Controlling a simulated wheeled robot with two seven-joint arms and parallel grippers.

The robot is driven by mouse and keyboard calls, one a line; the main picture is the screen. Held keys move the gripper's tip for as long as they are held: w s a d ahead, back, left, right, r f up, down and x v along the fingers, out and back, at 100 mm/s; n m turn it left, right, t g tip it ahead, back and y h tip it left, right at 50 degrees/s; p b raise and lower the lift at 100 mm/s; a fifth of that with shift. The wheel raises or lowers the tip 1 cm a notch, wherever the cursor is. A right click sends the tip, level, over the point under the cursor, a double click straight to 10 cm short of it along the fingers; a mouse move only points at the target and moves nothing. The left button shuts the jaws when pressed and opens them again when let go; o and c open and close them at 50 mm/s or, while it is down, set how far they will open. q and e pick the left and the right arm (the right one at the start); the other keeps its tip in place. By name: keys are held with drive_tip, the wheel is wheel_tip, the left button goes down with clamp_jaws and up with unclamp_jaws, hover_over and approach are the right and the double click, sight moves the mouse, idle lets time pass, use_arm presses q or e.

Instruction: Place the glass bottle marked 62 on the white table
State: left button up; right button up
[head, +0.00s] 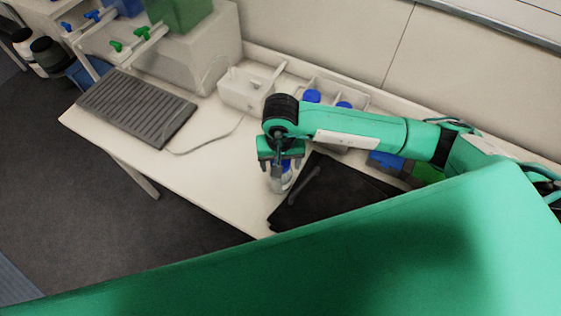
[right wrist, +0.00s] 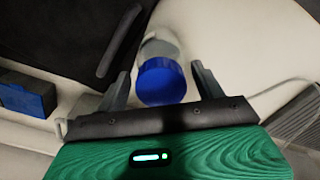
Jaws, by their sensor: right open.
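A clear glass bottle with a blue cap (head: 281,183) stands on the white table (head: 205,180), beside the left edge of a black case. In the right wrist view its blue cap (right wrist: 162,82) and part of its pale body (right wrist: 160,46) show. No number on it can be read. My right gripper (head: 281,168) is open just above the bottle, pointing down. In the right wrist view the two fingers (right wrist: 160,74) are on either side of the cap, with a gap on both sides. My left gripper is not in view.
The black case (head: 325,190) lies right of the bottle. A grey ribbed mat (head: 137,108) lies at the left. A white holder (head: 247,90) and a rack with blue-capped bottles (head: 312,96) stand at the back. The table between mat and bottle is clear except for a thin cable.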

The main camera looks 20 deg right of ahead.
wheel_tip(320, 180, up, 10)
drive_tip(key=b, duration=0.3)
drive_tip(key=shift+b, duration=0.35)
drive_tip(key=shift+r, duration=0.7)
